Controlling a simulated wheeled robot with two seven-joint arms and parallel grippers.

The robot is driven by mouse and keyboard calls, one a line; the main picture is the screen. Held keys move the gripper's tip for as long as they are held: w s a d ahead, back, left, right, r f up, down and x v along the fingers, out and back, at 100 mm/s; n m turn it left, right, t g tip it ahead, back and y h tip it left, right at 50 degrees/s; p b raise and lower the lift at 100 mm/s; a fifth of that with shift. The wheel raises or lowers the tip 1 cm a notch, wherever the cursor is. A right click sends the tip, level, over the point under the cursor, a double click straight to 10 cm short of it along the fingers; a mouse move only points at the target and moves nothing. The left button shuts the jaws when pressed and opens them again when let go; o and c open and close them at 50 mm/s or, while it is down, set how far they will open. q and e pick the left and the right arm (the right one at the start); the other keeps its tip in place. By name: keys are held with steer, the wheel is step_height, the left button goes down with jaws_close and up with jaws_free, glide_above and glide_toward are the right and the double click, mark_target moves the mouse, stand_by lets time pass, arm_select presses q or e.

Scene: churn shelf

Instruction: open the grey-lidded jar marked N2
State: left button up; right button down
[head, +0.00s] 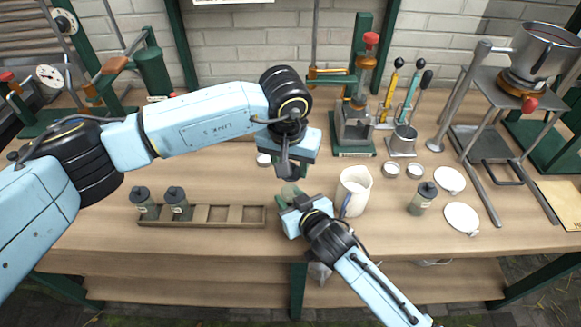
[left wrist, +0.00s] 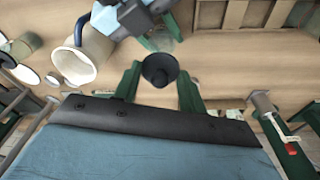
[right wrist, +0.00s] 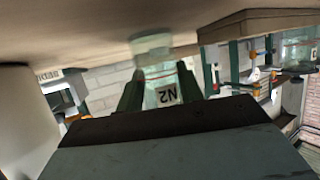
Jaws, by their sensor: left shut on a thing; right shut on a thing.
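The jar marked N2 (right wrist: 160,82) is clear, pale glass in the right wrist view, its label upside down there. My right gripper (head: 290,203) is shut on the jar, near the table's front; its fingers flank the glass in the right wrist view (right wrist: 160,95). My left gripper (head: 288,172) is directly above, pointing down. In the left wrist view its green fingers (left wrist: 160,85) are shut on a dark grey round lid (left wrist: 160,70). The jar's glass (left wrist: 163,42) shows just beyond the lid.
A wooden rack (head: 232,216) at left holds two grey-lidded jars (head: 145,203); its right compartments look empty. A white jug (head: 354,190) stands close right of my right gripper. Another grey-lidded jar (head: 422,198) and white discs (head: 461,218) lie further right. A press (head: 355,125) stands behind.

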steer(key=c, duration=0.8)
jaws_free()
steer(key=shift+c, duration=0.2)
